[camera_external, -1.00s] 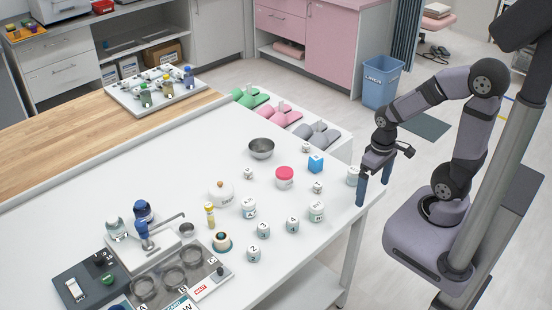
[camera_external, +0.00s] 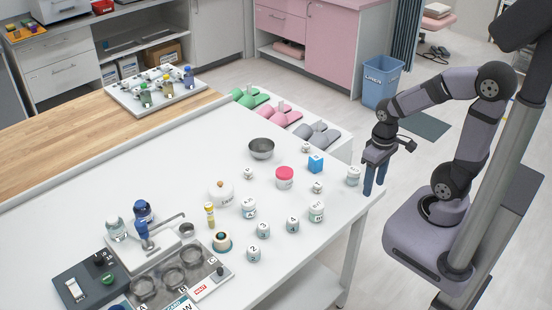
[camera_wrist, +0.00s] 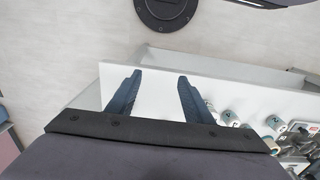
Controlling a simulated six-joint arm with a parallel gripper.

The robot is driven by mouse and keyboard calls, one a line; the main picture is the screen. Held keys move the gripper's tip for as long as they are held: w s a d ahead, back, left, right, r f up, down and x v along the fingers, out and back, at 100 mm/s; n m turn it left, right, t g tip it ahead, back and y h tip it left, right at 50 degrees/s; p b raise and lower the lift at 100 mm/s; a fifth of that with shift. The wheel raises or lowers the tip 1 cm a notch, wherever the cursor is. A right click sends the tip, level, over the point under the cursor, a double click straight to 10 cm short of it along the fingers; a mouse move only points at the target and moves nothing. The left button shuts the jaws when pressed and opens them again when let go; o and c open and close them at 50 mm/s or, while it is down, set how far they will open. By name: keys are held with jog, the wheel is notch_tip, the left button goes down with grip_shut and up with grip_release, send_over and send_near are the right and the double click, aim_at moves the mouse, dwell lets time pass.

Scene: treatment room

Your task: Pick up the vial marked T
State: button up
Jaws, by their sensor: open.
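My gripper (camera_external: 374,190) is open and empty, fingers pointing down at the table's right edge. In the wrist view its two fingers (camera_wrist: 158,88) stand apart with only bare tabletop and floor between them. A white-capped vial (camera_external: 353,176) stands just left of the fingers in the external view; I cannot read its mark. Other lettered or numbered vials stand further left: one looks like B (camera_external: 316,212), one like A (camera_external: 249,209), and others 4 (camera_external: 292,226), 3 (camera_external: 263,231) and 2 (camera_external: 253,255). I cannot make out a T on any of them.
The table's front right corner is clear.

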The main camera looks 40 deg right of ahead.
jog(key=w+d+r+n+t+h, duration=0.1)
jog(key=w+d+r+t, duration=0.1)
jog(key=w+d, duration=0.3)
jog(key=w+d+r+t+h, duration=0.1)
jog(key=w+d+r+t, duration=0.1)
jog(key=w, duration=0.6)
jog(key=w+d+r+n+t+h, duration=0.1)
jog(key=w+d+r+t, duration=0.1)
jog(key=w+d+t, duration=0.3)
jog(key=w+a+r+n+t+y+b, duration=0.1)
jog(key=w+r+n+t+y+b, duration=0.3)
jog(key=w, duration=1)
jog(key=s+a+f+n+g+y+p, duration=0.1)
jog(key=s+a+f+n+g+y, duration=0.25)
jog(key=a+n+y, duration=0.3)
jog(key=s+f+n+g+y, duration=0.4)
jog(key=s+g, duration=0.3)
jog(key=s, duration=0.4)
send_near(320, 183)
jog(key=shift+w+a+f+m+y, duration=0.3)
jog(key=shift+a+m+y, duration=0.05)
jog(key=shift+a, duration=0.3)
jog(key=shift+f, duration=0.3)
jog(key=shift+p+x, duration=1.05)
jog(key=shift+x, duration=1.95)
jog(key=shift+a+f, duration=0.35)
jog(key=shift+a, duration=0.25)
